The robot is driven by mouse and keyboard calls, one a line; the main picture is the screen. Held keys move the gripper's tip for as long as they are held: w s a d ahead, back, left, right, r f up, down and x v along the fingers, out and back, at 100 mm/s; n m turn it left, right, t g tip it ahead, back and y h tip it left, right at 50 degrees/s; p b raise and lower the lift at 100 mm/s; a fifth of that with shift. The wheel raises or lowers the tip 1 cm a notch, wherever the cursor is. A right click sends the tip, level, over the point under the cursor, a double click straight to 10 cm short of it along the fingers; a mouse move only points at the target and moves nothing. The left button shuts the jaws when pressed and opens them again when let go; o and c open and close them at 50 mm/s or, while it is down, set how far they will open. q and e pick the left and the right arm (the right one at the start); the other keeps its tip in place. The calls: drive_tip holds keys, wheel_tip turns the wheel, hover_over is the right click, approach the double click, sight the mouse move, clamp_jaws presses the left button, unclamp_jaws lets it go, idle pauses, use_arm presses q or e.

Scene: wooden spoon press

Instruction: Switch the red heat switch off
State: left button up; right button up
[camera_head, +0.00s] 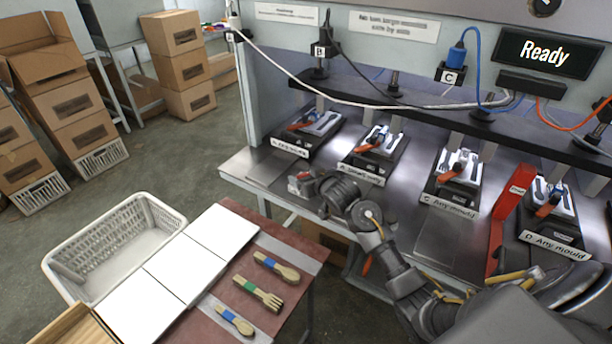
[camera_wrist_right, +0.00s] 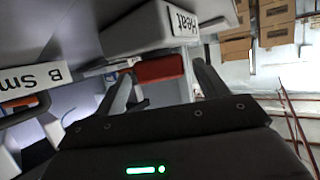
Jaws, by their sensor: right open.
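The red heat switch (camera_wrist_right: 158,69) sits on a grey box (camera_wrist_right: 135,32) with a "Heat" label (camera_wrist_right: 183,20) in the right wrist view. In the head view the red switch (camera_head: 295,186) is small, at the front edge of the press bench, left of my right gripper (camera_head: 312,188). My right gripper is open, and in the right wrist view its two fingers (camera_wrist_right: 160,84) appear on either side of the red switch. I cannot tell whether they touch it or which way the switch is set. My left gripper is not in view.
Several mould presses stand along the metal bench (camera_head: 262,172). A red upright piece (camera_head: 512,200) stands near mould D. A display reads "Ready" (camera_head: 545,54). A white basket (camera_head: 110,240), white panels (camera_head: 185,268) and wooden utensils (camera_head: 257,293) are at lower left.

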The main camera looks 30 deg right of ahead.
drive_tip(key=shift+w+f, duration=0.2)
drive_tip(key=shift+w, duration=0.25)
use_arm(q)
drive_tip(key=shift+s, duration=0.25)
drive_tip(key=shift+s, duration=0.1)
